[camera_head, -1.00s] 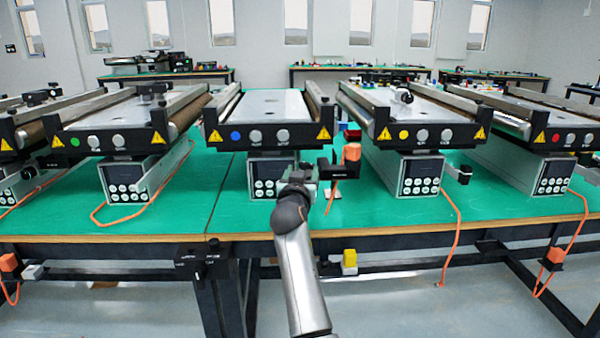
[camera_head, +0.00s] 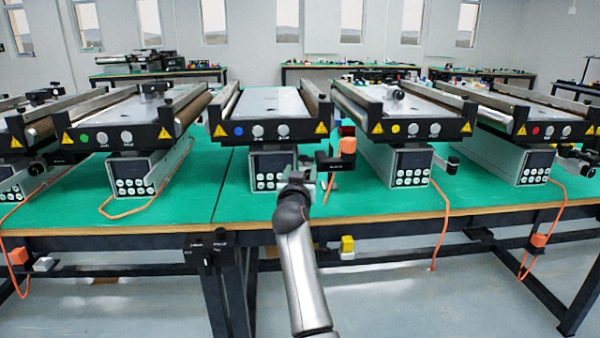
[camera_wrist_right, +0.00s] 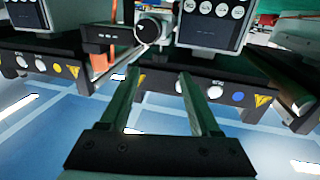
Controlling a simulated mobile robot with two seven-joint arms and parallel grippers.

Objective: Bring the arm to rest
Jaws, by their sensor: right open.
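My right arm comes in from the bottom of the head view, and its gripper (camera_head: 303,178) is in front of the blue-button conveyor (camera_head: 270,131), over the front part of the green table. Much of the gripper is hidden behind its own wrist. In the right wrist view the two fingers (camera_wrist_right: 158,78) stand apart with nothing between them. Control boxes and conveyor ends show beyond them. My left gripper is in neither view.
The yellow-button conveyor (camera_head: 415,129) stands to the right and the green-button conveyor (camera_head: 111,138) to the left. An orange-topped black device (camera_head: 347,146) is close right of the gripper. The green table (camera_head: 235,205) has bare surface near its front edge.

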